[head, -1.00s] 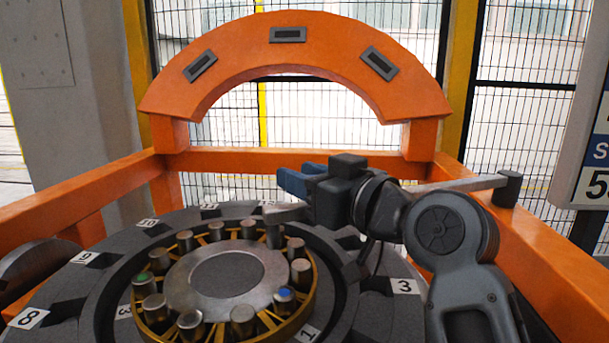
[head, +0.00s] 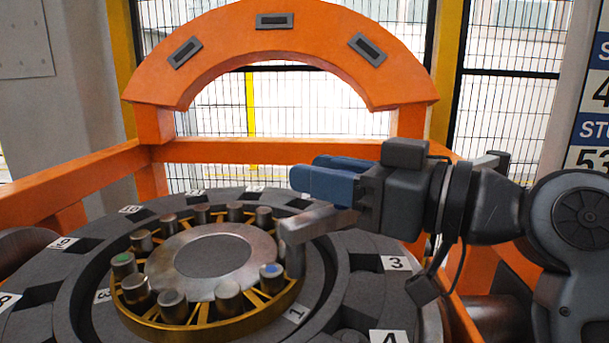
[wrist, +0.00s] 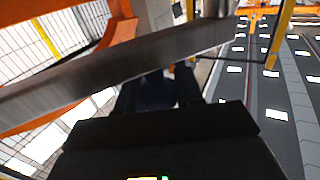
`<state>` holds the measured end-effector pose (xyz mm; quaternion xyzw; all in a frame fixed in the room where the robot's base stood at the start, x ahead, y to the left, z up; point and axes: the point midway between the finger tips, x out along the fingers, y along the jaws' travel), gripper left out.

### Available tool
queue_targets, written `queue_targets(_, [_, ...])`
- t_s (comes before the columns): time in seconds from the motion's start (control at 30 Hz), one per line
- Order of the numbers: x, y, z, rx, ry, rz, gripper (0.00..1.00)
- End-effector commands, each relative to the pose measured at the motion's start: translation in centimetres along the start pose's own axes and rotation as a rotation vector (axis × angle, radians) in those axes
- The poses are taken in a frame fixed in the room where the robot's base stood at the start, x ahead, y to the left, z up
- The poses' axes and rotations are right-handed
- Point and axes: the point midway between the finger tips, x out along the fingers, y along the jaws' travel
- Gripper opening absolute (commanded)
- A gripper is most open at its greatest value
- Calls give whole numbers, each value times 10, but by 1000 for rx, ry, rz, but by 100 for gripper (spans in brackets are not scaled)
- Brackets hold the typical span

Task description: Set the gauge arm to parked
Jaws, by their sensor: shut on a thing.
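The gauge arm (head: 328,223) is a flat grey metal bar with a short downward post at its near end. The post stands at the right edge of the brass pin ring (head: 180,327); I cannot tell whether it touches. The bar runs behind my gripper towards a dark post (head: 495,160) on the right of the orange frame. My gripper (head: 318,178), with blue fingers, is shut on the bar. In the wrist view the gauge arm (wrist: 100,75) crosses slantwise above the gripper body, and the grip itself is partly hidden.
The ring has several upright pins, one with a green top (head: 122,257) and one blue (head: 271,269). Numbered plates surround it on a dark round table (head: 345,300). An orange arch (head: 275,42) and rails (head: 250,151) stand behind. A sign board (head: 600,110) is at right.

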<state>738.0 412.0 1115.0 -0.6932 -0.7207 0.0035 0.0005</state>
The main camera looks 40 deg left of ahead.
Motion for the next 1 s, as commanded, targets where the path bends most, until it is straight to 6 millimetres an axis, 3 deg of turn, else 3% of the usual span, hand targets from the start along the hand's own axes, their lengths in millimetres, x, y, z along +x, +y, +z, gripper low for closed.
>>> queue_targets(0.03, [-7,0,-9,-13,16,0,0])
queue_targets(0.33, [-8,-1,-11,-15,17,-4,0])
queue_targets(0.37, [-8,-1,-11,-15,17,-4,38])
queue_targets(0.6, [-7,-2,-7,-10,10,-7,60])
queue_targets(1.0, [-5,-2,-4,-6,5,-9,60])
